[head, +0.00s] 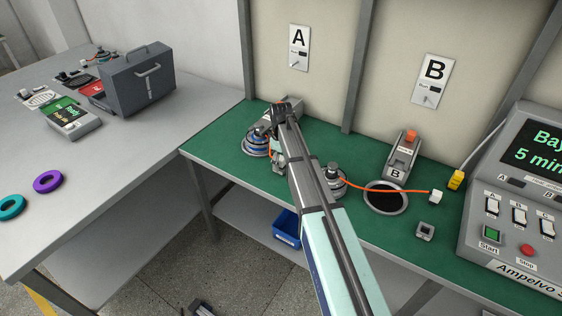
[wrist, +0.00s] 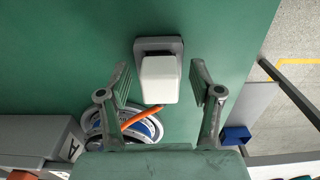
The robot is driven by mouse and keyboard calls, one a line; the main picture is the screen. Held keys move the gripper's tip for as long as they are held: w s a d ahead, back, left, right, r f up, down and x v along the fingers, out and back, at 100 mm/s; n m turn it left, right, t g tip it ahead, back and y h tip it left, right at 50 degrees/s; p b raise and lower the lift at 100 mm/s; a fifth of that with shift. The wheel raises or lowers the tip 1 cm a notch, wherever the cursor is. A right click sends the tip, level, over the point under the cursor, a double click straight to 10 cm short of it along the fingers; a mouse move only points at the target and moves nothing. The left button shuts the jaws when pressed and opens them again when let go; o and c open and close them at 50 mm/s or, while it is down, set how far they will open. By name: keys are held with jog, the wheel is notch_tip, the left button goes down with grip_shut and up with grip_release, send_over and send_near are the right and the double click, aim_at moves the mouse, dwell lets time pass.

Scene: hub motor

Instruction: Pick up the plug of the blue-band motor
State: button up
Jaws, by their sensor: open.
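The blue-band motor (head: 255,145) sits on the green bench at the left, beside the station A block, which is partly covered by my arm. In the wrist view, part of its round body with a blue ring (wrist: 154,127) shows below the plug. Its white plug (wrist: 158,79) is at or over a small grey holder (wrist: 150,45); an orange cable (wrist: 133,118) runs from it toward the motor. My gripper (wrist: 163,80) is open, one finger on each side of the plug, with gaps visible. In the head view my arm hides the plug.
A second motor (head: 333,183) stands right of my arm, its orange cable ending in a white plug (head: 435,197). Another small grey holder (head: 426,231) lies nearby. Block B (head: 402,157), a round opening (head: 386,197) and a control console (head: 510,222) are further right.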

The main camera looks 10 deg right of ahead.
grip_shut()
dwell(0.4)
notch_tip(320, 180, up, 20)
jog(key=r+b, duration=0.1)
jog(key=b, duration=0.2)
jog(key=p, duration=0.3)
send_near(281, 158)
jog(key=shift+f, duration=4)
